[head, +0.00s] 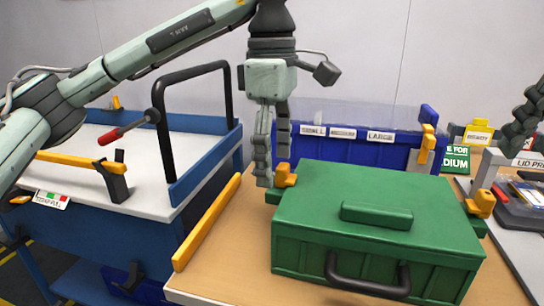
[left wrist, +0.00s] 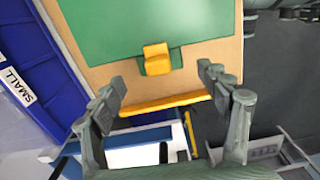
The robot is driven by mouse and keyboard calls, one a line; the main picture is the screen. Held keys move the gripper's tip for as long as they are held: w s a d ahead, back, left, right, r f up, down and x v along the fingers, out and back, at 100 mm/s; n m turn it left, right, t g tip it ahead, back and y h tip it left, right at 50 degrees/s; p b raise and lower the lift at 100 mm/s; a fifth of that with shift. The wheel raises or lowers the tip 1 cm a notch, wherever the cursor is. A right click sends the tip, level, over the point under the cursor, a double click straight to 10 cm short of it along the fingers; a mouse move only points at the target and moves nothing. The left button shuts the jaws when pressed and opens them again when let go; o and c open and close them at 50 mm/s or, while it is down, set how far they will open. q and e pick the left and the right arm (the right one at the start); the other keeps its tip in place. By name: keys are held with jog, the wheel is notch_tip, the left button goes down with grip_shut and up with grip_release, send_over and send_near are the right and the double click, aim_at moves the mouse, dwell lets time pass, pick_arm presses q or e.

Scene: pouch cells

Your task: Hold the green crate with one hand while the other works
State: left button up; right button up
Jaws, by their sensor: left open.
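The green crate (head: 375,240) sits on the wooden table with its lid down. A green handle bar is on top and a dark handle on its front. A yellow latch (head: 285,175) is at its left end, another (head: 481,204) at its right end. My left gripper (head: 273,172) points down beside the left latch, open and empty. In the left wrist view the left latch (left wrist: 156,58) lies ahead between the spread fingers (left wrist: 162,80), apart from them. Part of my right gripper (head: 520,125) shows at the right edge; its jaw opening is unclear.
A blue bin (head: 350,148) labelled small, medium and large stands behind the crate. A yellow bar (head: 207,222) runs along the table's left edge. A blue cart (head: 110,220) with a white top and black handle stands left. A grey tray (head: 520,205) is at right.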

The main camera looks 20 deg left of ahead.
aim_at(271, 199)
pick_arm(q)
jog(key=shift+a+f, duration=0.3)
jog(key=shift+f, duration=3.6)
jog(key=shift+c, duration=0.6)
grip_shut()
